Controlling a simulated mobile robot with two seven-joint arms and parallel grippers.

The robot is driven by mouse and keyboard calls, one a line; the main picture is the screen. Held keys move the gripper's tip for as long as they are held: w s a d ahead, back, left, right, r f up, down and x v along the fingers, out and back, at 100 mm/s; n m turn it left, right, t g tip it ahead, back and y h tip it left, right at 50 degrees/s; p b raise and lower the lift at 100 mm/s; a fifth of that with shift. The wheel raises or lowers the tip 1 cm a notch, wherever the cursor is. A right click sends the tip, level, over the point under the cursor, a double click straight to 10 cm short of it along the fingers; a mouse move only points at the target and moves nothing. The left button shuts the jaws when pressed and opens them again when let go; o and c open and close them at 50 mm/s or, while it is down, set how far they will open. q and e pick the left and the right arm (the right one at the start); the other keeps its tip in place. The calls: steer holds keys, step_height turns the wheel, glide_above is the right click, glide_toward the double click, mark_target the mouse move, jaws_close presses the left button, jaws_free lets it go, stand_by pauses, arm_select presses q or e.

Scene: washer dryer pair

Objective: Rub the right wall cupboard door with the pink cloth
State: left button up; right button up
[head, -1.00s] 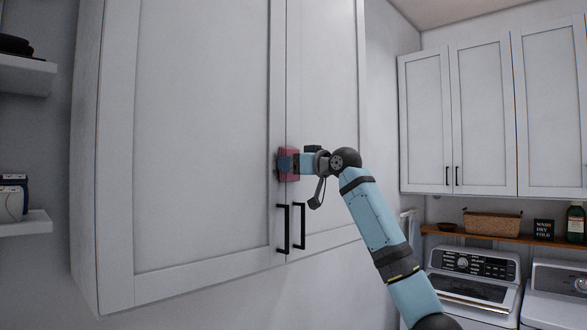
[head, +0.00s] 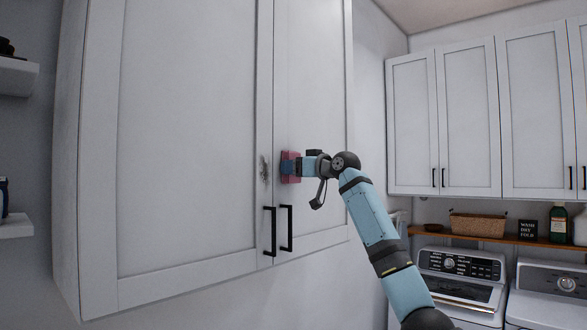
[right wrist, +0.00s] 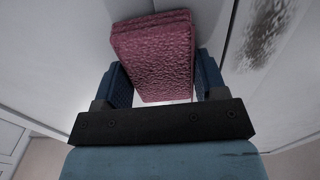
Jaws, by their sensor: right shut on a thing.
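The pink cloth (head: 289,167), a folded pad, is held between the blue fingers of my right gripper (head: 291,168). It is at the left edge of the right door (head: 316,100) of the near tall cupboard, above the black handles; I cannot tell whether it touches. In the right wrist view the cloth (right wrist: 155,55) sticks out past the fingers. A dark smudge (head: 264,169) is on the right edge of the left door (head: 190,140), just left of the cloth; it also shows in the right wrist view (right wrist: 262,35). My left gripper is not in view.
Two black handles (head: 278,230) stick out below my right gripper. Other wall cupboards (head: 465,115) hang at the right, above a wooden shelf with a basket (head: 478,225) and a green bottle (head: 558,223). A washer (head: 458,280) stands below. Shelves are at the far left.

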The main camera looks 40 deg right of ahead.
steer(key=s+b, duration=0.2)
steer(key=s, duration=0.4)
steer(key=shift+d+b, duration=0.15)
steer(key=shift+b, duration=0.25)
steer(key=s+b, duration=0.1)
steer(key=s, duration=0.2)
steer(key=shift+d, duration=0.15)
stand_by(0.3)
